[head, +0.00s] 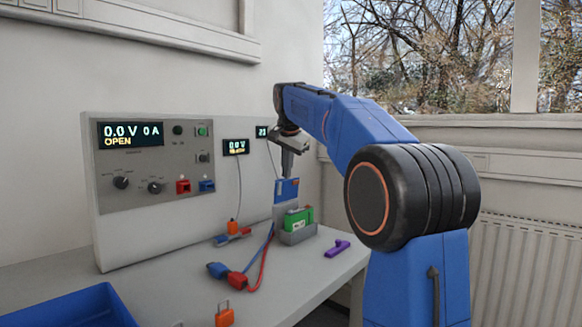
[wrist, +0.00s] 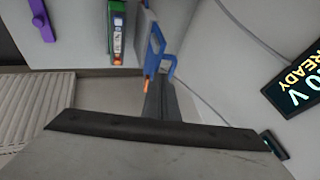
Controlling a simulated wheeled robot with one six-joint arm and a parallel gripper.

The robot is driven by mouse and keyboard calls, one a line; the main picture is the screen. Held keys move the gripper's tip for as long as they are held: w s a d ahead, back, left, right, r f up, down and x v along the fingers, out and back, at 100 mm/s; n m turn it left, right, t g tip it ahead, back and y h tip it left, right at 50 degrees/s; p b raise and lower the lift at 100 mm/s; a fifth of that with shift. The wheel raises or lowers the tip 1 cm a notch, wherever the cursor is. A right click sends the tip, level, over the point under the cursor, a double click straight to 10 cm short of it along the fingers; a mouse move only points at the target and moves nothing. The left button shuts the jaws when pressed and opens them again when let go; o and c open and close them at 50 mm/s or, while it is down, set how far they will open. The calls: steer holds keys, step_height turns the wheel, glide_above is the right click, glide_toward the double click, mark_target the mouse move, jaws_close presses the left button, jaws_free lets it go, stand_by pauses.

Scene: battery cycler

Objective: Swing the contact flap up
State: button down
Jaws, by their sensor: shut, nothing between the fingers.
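The blue contact flap (head: 287,190) stands at the top of the grey holder (head: 297,236), above the green battery (head: 299,219). In the wrist view the flap (wrist: 155,47) shows as a blue piece with a bent loop, beside the battery (wrist: 117,30). My gripper (head: 287,172) points down at the flap from above. In the wrist view my gripper (wrist: 156,90) is shut and empty, its dark fingertips close to the flap's lower edge in the picture. I cannot tell whether they touch it.
The cycler panel (head: 155,165) reads 0.0 V, 0 A, OPEN. Red and blue leads with clips (head: 237,279) lie on the table left of the holder. A purple part (head: 337,248) lies to its right. A blue tray (head: 70,310) and an orange part (head: 224,316) are at the front.

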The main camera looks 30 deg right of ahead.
steer(key=shift+w+a+f, duration=0.15)
steer(key=shift+w+f, duration=0.15)
steer(key=shift+f, duration=0.15)
steer(key=shift+w+a+f+g, duration=0.1)
steer(key=shift+w+a+g, duration=0.2)
steer(key=shift+w+g, duration=0.35)
steer(key=shift+w+a+f+g, duration=0.1)
steer(key=shift+w+a+g, duration=0.3)
steer(key=shift+w, duration=0.45)
steer(key=shift+d, duration=0.1)
steer(key=shift+h, duration=0.3)
steer(key=s+r, duration=0.1)
steer(key=r, duration=0.1)
steer(key=s+d+r, duration=0.1)
steer(key=s, duration=0.1)
steer(key=shift+r, duration=0.4)
steer(key=w+v, duration=0.1)
steer(key=v, duration=0.9)
steer(key=shift+a+r, duration=0.2)
steer(key=shift+r, duration=0.05)
